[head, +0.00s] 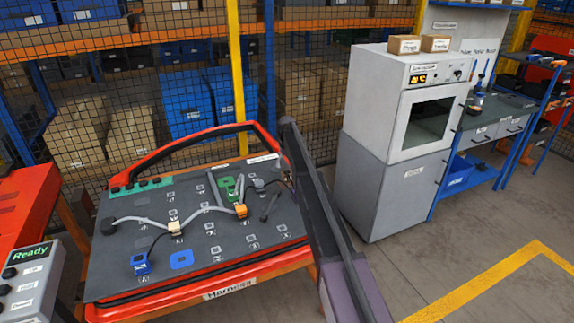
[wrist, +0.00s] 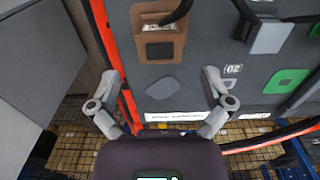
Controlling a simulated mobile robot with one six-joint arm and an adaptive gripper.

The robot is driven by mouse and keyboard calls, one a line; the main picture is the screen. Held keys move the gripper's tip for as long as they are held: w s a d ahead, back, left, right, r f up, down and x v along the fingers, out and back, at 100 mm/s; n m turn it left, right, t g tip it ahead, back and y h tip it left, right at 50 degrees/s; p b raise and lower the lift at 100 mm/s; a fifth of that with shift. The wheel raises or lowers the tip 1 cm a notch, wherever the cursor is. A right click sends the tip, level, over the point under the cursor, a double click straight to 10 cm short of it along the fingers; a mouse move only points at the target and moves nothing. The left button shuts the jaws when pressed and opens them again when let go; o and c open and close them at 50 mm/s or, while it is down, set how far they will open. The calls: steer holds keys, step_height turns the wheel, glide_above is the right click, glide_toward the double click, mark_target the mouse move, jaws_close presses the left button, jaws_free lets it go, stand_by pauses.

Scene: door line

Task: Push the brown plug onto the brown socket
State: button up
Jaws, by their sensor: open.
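In the wrist view a brown block with a black cable, seemingly the brown plug (wrist: 160,25), is at the top of the picture. A brown area with a dark square, seemingly the brown socket (wrist: 143,53), shows just below it. I cannot tell whether the two touch or only overlap in view. My gripper (wrist: 160,82) is open and empty, its fingers spread wide, with the brown parts beyond the tips. In the head view my arm covers the right end of the harness board (head: 120,285), and I cannot make out the brown plug or socket there.
The head view shows an orange plug (head: 241,211), a white plug (head: 175,228), a blue plug (head: 140,263) and a blue socket (head: 181,259). The wrist view shows a grey plug (wrist: 268,37) and a green socket (wrist: 287,82). A grey cabinet (head: 385,190) stands right of the board.

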steer(key=s+d, duration=0.3)
steer(key=s, duration=0.6)
steer(key=s+d, duration=0.2)
steer(key=s, duration=0.8)
steer(key=shift+s+d+b, duration=0.25)
steer(key=shift+d+b, duration=0.1)
steer(key=shift+d, duration=0.05)
steer(key=shift+s, duration=0.15)
steer(key=c, duration=0.6)
steer(key=shift+s, duration=0.35)
steer(key=c, duration=0.3)
steer(key=s, duration=0.3)
steer(key=shift+s, duration=0.35)
jaws_close()
steer(key=s+m, duration=0.3)
steer(key=s, duration=2.6)
steer(key=shift+d+m, duration=0.3)
steer(key=shift+d, duration=0.05)
